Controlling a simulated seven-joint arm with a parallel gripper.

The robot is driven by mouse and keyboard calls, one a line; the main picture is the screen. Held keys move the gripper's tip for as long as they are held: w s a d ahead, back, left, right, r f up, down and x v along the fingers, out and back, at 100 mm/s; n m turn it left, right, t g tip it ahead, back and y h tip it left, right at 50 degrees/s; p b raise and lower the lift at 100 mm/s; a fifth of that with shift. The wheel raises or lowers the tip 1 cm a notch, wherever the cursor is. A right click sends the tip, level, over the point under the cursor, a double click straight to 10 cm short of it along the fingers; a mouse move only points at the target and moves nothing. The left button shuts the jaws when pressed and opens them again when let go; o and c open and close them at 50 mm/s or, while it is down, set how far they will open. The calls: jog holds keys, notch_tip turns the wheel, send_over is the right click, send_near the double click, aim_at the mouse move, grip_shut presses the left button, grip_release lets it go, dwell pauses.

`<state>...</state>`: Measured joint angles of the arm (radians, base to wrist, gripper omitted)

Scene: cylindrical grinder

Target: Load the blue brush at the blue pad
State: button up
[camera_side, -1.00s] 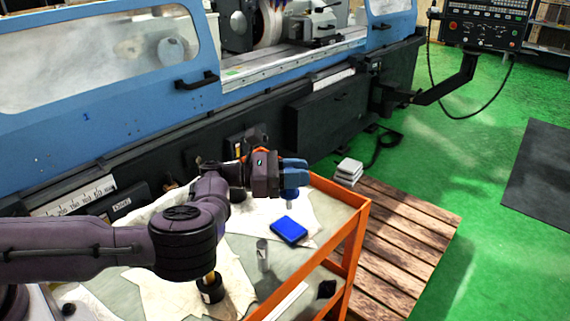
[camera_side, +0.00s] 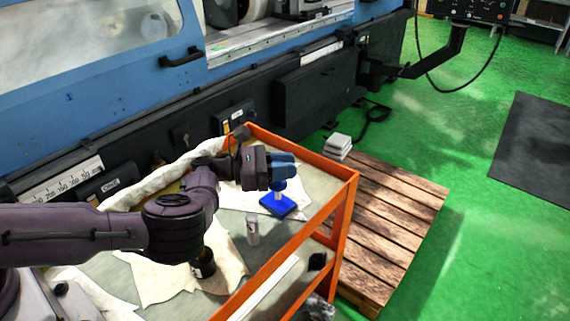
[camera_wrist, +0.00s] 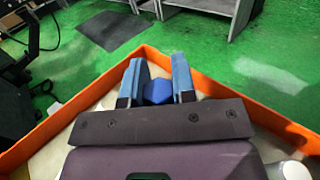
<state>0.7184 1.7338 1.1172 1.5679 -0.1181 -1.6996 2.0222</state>
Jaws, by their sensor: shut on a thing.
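My gripper (camera_side: 285,170) is over the far right part of the cart, with blue fingers shut on the blue brush (camera_side: 279,186). The brush hangs below the fingers, blue at the top with a pale lower end. In the wrist view, my gripper (camera_wrist: 158,78) has the blue, many-sided top of the brush (camera_wrist: 157,92) between its fingers. The blue pad (camera_side: 280,210) is a flat square on a white cloth on the cart. The brush's lower end overlaps the pad in the side view; I cannot tell if it touches. The pad is hidden in the wrist view.
The orange-rimmed cart (camera_side: 302,154) has a raised edge around its top. A grey cylinder (camera_side: 253,230) stands left of the pad, and a dark container (camera_side: 203,264) is nearer. The blue grinder (camera_side: 120,95) is behind; a wooden pallet (camera_side: 390,215) lies right.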

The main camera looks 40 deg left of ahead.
aim_at(285, 182)
jog(key=shift+f, duration=0.55)
dwell(1.1)
notch_tip(285, 182, up, 7)
dwell(0.9)
dwell(0.4)
